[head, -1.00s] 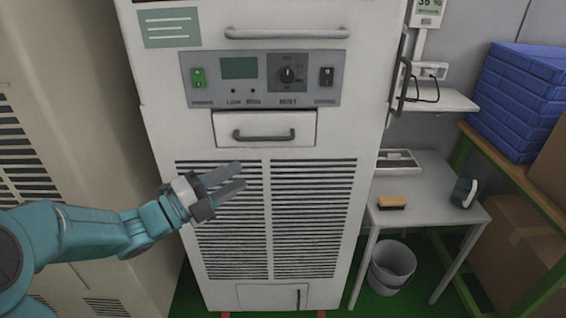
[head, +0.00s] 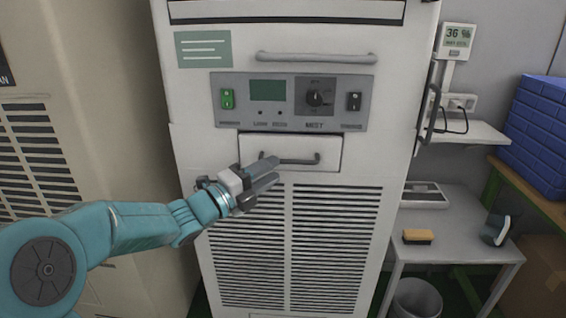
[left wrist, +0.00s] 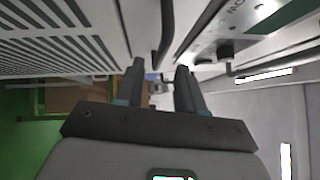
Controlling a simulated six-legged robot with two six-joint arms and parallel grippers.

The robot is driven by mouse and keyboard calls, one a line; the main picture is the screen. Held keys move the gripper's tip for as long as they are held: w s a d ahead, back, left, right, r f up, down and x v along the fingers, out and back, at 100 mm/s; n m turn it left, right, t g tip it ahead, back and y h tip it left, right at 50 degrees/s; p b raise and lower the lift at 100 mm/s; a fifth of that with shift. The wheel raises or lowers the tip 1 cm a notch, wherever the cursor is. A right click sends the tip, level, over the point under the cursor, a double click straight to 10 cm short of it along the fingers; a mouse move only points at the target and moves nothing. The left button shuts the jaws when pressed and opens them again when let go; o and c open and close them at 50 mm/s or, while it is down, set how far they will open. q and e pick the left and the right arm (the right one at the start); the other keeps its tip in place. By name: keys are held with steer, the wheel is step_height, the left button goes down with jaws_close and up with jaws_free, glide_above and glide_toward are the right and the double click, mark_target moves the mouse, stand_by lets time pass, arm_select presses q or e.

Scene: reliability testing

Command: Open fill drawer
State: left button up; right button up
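The fill drawer (head: 330,142) is a small white front with a dark bar handle (head: 298,161), set below the grey control panel of the white cabinet. It looks shut. My left gripper (head: 276,172) is in front of the drawer's lower left part, with its fingers pointing right and overlapping the handle's left end in the head view. In the left wrist view the two fingers (left wrist: 162,78) are apart with nothing between them, and the dark handle (left wrist: 163,35) lies just beyond the fingertips. My right gripper is in neither view.
The control panel (head: 290,100) with switches and a knob is just above the drawer. A grey bar handle (head: 316,57) crosses the cabinet higher up. A grey table (head: 458,220) with a brush (head: 417,237) and a mug (head: 495,230) stands at right.

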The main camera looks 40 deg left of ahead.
mark_target(285, 163)
arm_select(q)
steer(key=shift+x, duration=2.25)
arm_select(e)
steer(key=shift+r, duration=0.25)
